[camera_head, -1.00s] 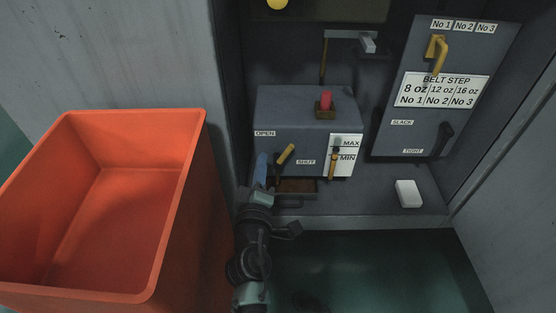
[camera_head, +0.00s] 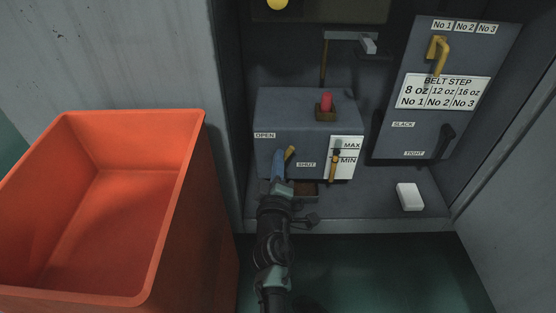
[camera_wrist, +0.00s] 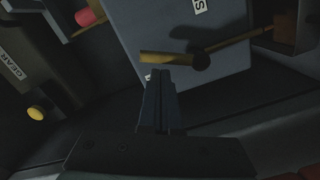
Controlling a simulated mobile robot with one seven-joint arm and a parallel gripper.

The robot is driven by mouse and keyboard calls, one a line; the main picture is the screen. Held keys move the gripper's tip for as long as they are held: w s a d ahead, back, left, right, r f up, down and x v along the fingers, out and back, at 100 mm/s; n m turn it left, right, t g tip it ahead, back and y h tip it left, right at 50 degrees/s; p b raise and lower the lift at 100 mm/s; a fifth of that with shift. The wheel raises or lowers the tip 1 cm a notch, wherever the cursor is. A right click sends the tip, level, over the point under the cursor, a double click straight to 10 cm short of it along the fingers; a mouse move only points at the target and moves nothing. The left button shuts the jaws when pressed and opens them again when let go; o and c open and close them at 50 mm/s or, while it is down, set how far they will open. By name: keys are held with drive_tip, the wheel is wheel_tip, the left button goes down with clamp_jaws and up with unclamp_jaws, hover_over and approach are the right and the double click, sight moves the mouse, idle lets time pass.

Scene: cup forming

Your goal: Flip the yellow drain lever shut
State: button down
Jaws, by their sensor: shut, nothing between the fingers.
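The yellow drain lever (camera_head: 290,154) is on the front of the grey box (camera_head: 305,108), between the OPEN label (camera_head: 265,135) and the SHUT label (camera_head: 306,165). Its handle tilts up and to the right; my gripper hides its lower end and pivot in the head view. My gripper (camera_head: 277,156) is shut and empty, its blue fingers right beside the lever. In the wrist view the shut fingertips (camera_wrist: 158,72) lie just below the lever's yellow handle (camera_wrist: 165,58), with its dark pivot to the right. Whether they touch I cannot tell.
An orange bin (camera_head: 182,190) stands close on the left of my arm. A MAX/MIN gauge (camera_head: 345,142) with a yellow pointer is right of the lever. A white block (camera_head: 409,196) lies on the ledge.

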drive_tip(key=shift+d+f+m+p, duration=0.1)
drive_tip(key=shift+d+m+p, duration=0.35)
drive_tip(key=shift+m, duration=0.55)
drive_tip(key=shift+d+f+m+p, duration=0.1)
drive_tip(key=shift+d+m+p, duration=0.45)
drive_tip(key=shift+m, duration=0.45)
drive_tip(key=d+f+m+p, duration=0.1)
drive_tip(key=m, duration=0.1)
drive_tip(key=d+f+m+p, duration=0.1)
drive_tip(key=m, duration=0.1)
drive_tip(key=f+m+y+p, duration=0.1)
drive_tip(key=m, duration=0.2)
drive_tip(key=shift+d, duration=0.4)
drive_tip(key=shift+f, duration=0.1)
drive_tip(key=shift+p, duration=0.35)
wheel_tip(320, 180, up, 5)
drive_tip(key=p, duration=0.4)
drive_tip(key=s+p, duration=0.5)
drive_tip(key=s, duration=0.6)
drive_tip(key=shift+f, duration=0.2)
